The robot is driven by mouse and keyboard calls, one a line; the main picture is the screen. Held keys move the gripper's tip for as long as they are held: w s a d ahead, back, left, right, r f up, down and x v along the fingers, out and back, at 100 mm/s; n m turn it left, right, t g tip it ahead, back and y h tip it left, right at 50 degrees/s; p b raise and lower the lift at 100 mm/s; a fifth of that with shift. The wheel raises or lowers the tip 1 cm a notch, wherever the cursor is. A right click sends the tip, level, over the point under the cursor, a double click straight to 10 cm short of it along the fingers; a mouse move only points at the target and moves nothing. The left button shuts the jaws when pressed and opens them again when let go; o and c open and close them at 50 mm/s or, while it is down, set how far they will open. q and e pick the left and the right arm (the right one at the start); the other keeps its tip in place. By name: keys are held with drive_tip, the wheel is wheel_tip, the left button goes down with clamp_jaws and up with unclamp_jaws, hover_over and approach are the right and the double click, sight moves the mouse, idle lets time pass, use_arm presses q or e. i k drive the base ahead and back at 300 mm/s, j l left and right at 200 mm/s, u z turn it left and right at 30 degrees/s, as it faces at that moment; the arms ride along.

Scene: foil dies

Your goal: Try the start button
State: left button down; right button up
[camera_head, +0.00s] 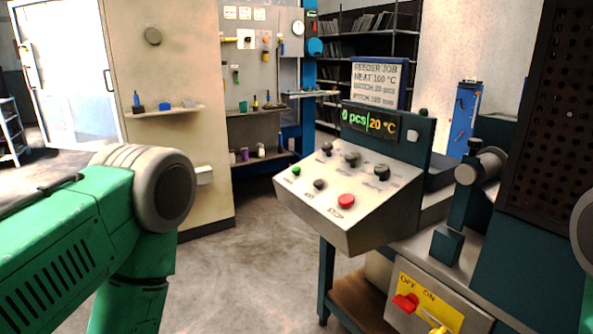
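A sloped control panel (356,226) stands right of centre. A small green button (296,171) sits at its left end; its label is too small to read. A dark button (319,184) and a red button (346,201) marked STOP follow to the right. Three black knobs stand behind them, one of them at the right (381,172). The display (370,123) reads 0 pcs and 20 °C. A sign (376,83) above it reads FEEDER JOB, HEAT 100 °C; its lower lines are blurred. My green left arm is at lower left, apart from the panel; neither gripper shows.
A yellow OFF/ON plate (428,302) with a red handle (405,302) is on the machine below the panel. A dark perforated guard (551,120) stands at right. A tan wall (165,75) with a small shelf is behind my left arm. Open floor (262,262) lies left of the panel.

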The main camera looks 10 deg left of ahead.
sight(295, 169)
drive_tip(key=i+j+z, duration=0.1)
drive_tip(key=i+j, duration=0.15)
drive_tip(key=i, duration=0.2)
drive_tip(key=i+j, duration=0.3)
drive_tip(key=i, duration=0.2)
drive_tip(key=i+j+z, duration=0.15)
drive_tip(key=i+j, duration=0.15)
drive_tip(key=i, duration=0.15)
